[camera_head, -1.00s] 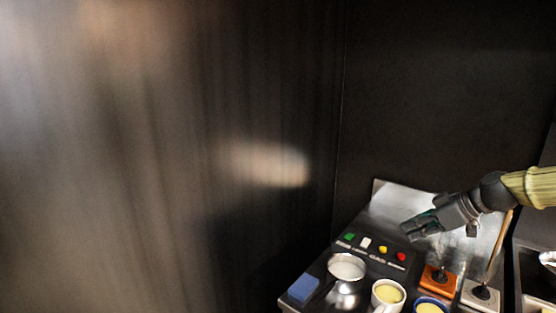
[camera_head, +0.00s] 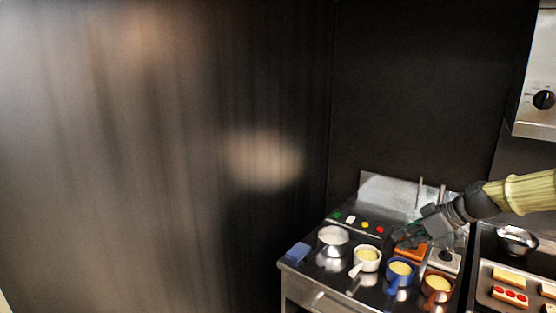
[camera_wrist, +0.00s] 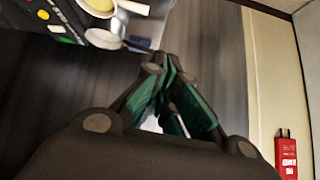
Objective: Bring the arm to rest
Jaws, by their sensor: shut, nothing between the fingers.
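My gripper (camera_head: 402,240) is at the end of my arm, which reaches in from the right in the head view. It hangs above the back part of a steel counter (camera_head: 292,285), in front of a steel backsplash. In the wrist view my gripper (camera_wrist: 168,72) has its green-padded fingers together at the tips, with nothing held between them. It appears apart from the cups below it.
A tray (camera_head: 484,298) with food lies at right. A red box (camera_wrist: 286,155) hangs on the wall.

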